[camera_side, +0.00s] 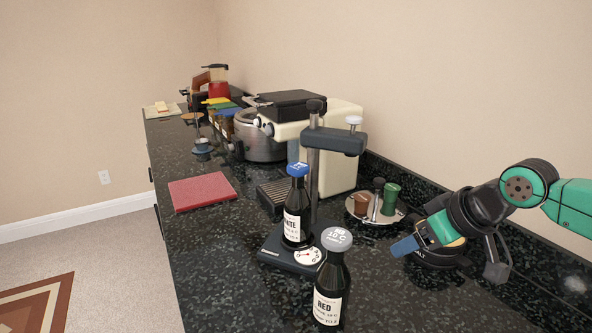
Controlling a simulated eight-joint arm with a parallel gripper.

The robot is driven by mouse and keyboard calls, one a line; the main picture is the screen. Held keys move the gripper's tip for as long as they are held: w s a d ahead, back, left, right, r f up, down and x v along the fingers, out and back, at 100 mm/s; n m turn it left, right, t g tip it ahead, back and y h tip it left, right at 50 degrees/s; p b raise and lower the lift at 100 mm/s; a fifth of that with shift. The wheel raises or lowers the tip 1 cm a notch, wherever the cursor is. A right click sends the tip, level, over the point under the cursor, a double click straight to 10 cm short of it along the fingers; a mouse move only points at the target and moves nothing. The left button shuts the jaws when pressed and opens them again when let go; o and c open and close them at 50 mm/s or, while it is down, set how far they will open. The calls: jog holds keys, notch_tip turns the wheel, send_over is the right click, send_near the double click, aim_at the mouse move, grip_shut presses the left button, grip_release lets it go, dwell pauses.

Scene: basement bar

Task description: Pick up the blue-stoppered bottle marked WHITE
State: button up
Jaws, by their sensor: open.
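The bottle marked WHITE (294,222) is dark, with a blue stopper and a pale label partly readable as "ITE". It stands upright on the black base (272,247) of a stand with a round dial, beside the stand's column. My gripper (450,262) is at the right, over the counter's back edge. It is open, well apart from the bottle and to its right. A dark item with a partly hidden label ending in "LT" shows beside the jaws; I cannot tell whether they touch it.
A grey-stoppered bottle marked RED (331,293) stands close in front. The stand's column and arm (335,140) rise beside the WHITE bottle. The front-left counter is clear.

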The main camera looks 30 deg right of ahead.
jog(key=n+t+y, duration=0.7)
jog(key=t+y, duration=0.1)
jog(key=y, duration=0.1)
send_near(293, 178)
jog(key=x, duration=0.2)
jog(key=f+x, duration=0.1)
jog(key=x, duration=0.2)
jog(key=shift+w+d, duration=0.1)
jog(key=shift+w, duration=0.2)
jog(key=shift+w+d+m, duration=0.15)
jog(key=shift+w+m, duration=0.25)
jog(key=shift+x, duration=2.75)
jog(key=shift+r, duration=0.15)
grip_shut()
